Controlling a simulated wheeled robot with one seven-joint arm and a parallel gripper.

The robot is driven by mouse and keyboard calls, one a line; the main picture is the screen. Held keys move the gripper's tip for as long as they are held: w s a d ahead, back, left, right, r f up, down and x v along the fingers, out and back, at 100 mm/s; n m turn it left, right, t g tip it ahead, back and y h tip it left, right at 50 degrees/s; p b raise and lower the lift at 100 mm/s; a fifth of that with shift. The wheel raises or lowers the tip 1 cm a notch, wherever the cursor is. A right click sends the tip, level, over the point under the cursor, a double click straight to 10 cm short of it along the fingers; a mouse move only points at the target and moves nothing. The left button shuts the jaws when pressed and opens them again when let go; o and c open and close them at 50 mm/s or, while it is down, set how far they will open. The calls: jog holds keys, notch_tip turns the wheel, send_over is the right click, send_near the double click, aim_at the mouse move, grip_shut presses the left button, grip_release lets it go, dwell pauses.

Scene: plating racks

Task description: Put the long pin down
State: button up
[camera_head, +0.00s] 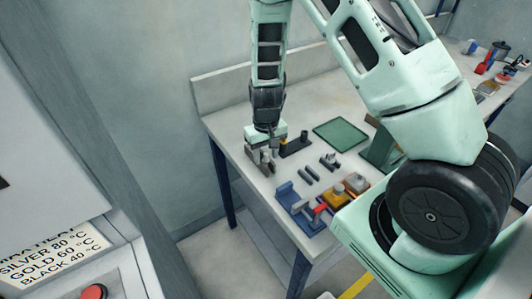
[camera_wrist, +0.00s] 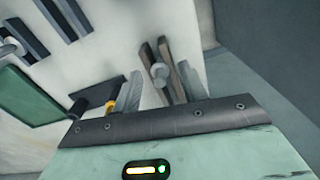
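My gripper (camera_wrist: 160,90) is at the far left corner of the table, pointing down. In the wrist view its two grey fingers stand well apart, with visible gaps beside what is between them. A small grey pin with a round head (camera_wrist: 159,72), which may be the long pin, shows between the fingers. It sits between two brown bars (camera_wrist: 153,62) of a small holder, which also shows below my gripper in the head view (camera_head: 254,157). I cannot tell how deep the pin sits; the gripper body hides its near end.
A dark holder (camera_head: 293,147) with an upright black post stands just right of my gripper. A green mat (camera_head: 340,134), two dark bars (camera_head: 309,174) and a blue fixture (camera_head: 287,194) lie on the table (camera_head: 237,151). Yellow and orange blocks stand near the front edge.

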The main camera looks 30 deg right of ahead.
aim_at(265, 154)
notch_tip(265, 154, up, 13)
jog(key=b, duration=0.1)
jog(key=s+a+r+n+y, duration=0.1)
jog(key=s+a+r+n, duration=0.15)
jog(key=s+a, duration=0.35)
jog(key=s+a+r+n, duration=0.25)
jog(key=s+a, duration=0.25)
jog(key=a, duration=0.4)
jog(key=s+a+r+n, duration=0.1)
jog(key=s+a+n, duration=0.1)
jog(key=s, duration=0.4)
jog(key=s+a+r+n, duration=0.2)
jog(key=s, duration=0.4)
jog(key=shift+s+r, duration=0.2)
jog(key=shift+s, duration=0.15)
notch_tip(265, 154, down, 3)
jog(key=b, duration=0.3)
jog(key=shift+c, duration=0.4)
jog(key=shift+r, duration=0.2)
